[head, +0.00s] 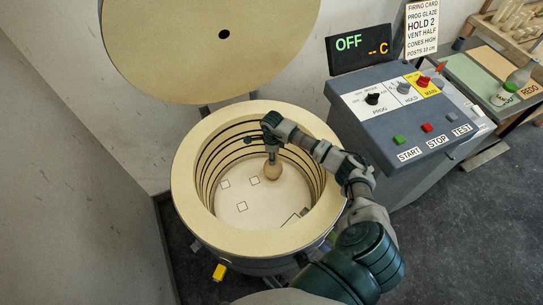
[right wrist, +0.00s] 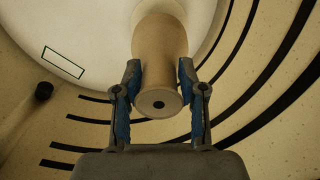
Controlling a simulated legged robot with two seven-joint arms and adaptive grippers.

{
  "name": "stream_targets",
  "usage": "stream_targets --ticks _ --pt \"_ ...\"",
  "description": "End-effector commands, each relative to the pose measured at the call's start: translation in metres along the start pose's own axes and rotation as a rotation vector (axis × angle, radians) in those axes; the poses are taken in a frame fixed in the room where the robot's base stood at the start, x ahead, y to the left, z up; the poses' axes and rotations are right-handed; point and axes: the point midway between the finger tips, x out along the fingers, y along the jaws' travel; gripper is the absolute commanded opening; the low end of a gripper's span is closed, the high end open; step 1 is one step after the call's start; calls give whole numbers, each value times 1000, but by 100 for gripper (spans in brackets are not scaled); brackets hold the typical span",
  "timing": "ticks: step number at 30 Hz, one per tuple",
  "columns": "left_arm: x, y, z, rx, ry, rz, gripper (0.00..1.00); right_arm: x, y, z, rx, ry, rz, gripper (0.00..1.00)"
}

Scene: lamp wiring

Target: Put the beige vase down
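The beige vase (head: 272,172) is inside the round kiln (head: 190,190), near the back right of its pale floor (head: 238,197). My right gripper (head: 271,153) reaches down from above it. In the right wrist view the two blue-padded fingers (right wrist: 160,78) press on both sides of the vase (right wrist: 160,50), with its dark-holed mouth facing the camera. The vase looks upright. I cannot tell whether its base touches the floor. Several square outlines are marked on the floor; one outline (right wrist: 63,62) shows clear in the right wrist view. My left gripper is not in view.
The kiln wall with dark heating coils surrounds my right gripper closely. The round lid (head: 205,65) stands open behind. A control box (head: 405,110) with buttons is at right, under a display (head: 360,48) reading OFF. A workbench (head: 490,85) stands at far right.

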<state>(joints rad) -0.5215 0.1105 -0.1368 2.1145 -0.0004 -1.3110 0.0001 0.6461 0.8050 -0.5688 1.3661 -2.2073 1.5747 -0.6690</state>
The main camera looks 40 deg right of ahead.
Motion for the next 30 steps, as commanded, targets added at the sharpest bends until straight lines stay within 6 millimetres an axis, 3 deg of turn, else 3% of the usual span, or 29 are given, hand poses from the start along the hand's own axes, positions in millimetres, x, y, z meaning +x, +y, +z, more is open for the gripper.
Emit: stream_targets --ticks 2,14,24,30 --pt "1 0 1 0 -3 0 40 0 0 0 0 1 0 63" --pt "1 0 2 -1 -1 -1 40 -10 0 1 1 2 -4 63" --pt "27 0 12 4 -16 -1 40 -81 -1 0 -1 0 -5 63" --pt "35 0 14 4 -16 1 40 -112 0 1 0 0 -3 63"
